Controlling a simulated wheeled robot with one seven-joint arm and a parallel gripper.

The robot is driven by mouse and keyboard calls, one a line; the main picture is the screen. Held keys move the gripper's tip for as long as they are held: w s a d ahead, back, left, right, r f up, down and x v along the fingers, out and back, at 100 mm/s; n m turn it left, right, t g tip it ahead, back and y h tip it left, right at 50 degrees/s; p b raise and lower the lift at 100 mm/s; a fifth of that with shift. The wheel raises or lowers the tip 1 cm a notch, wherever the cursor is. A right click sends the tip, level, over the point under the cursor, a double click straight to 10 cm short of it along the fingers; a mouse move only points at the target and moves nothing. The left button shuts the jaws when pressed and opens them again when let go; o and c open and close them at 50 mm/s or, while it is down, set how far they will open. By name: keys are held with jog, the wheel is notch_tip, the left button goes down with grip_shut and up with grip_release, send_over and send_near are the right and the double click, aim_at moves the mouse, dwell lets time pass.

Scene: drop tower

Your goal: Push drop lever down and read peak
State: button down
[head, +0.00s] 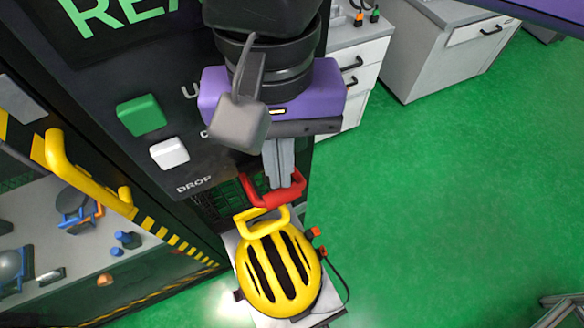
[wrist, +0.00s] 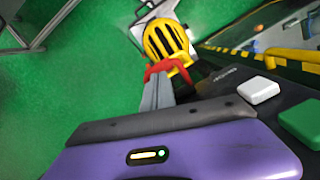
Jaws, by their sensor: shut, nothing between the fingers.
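The red lever handle (head: 272,190) sticks out from the dark panel (head: 160,95) just below the "DROP" label. It also shows in the wrist view (wrist: 176,67). My gripper (head: 284,183) is shut and empty, with its grey fingers pointing down onto the red handle. In the wrist view its fingertips (wrist: 158,80) overlap the handle, but I cannot tell whether they touch. A green display (head: 120,18) at the top left shows large letters starting "REA"; the rest is hidden behind my arm. No peak number is visible.
A yellow helmet (head: 279,268) sits on a light plate just below the lever. A green button (head: 141,115) and a white button (head: 169,152) are on the panel. A yellow door handle (head: 85,175) is at left. Green floor at right is open.

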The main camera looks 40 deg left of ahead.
jog(key=shift+d+f+b, duration=0.1)
jog(key=shift+f+b, duration=0.55)
jog(key=shift+f, duration=0.3)
jog(key=shift+s+f, duration=0.1)
